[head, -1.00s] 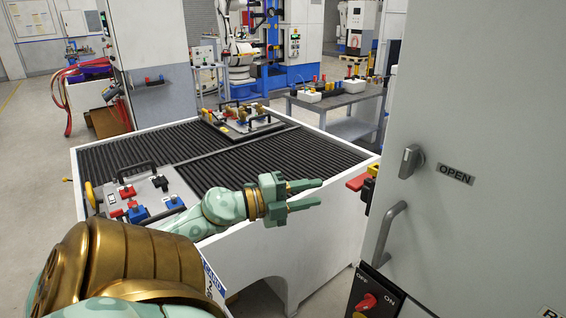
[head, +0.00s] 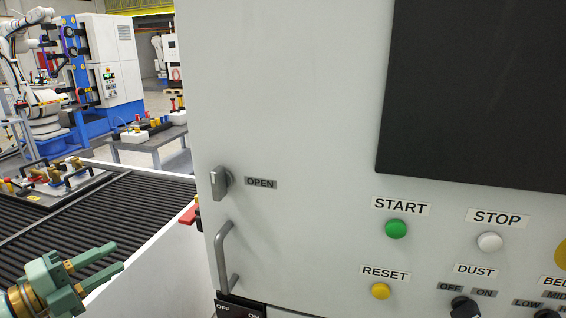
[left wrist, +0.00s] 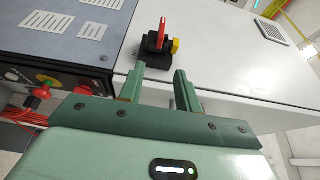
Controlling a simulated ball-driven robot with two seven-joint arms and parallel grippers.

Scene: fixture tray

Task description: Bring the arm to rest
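My left gripper (head: 107,266) is green with a brass-coloured wrist and shows at the lower left of the head view. It is in front of the black ribbed conveyor surface, left of the grey machine cabinet. Its two fingers are apart with nothing between them. In the left wrist view the open fingers (left wrist: 160,80) point at a white panel with a red and black switch (left wrist: 160,42) beyond the tips. My right gripper is in neither view.
The cabinet (head: 290,110) fills the right, with a door handle (head: 226,258), an OPEN knob (head: 220,183), and green START (head: 396,229), white STOP (head: 489,242) and yellow RESET (head: 380,291) buttons. A fixture tray (head: 60,180) sits on the conveyor (head: 100,215).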

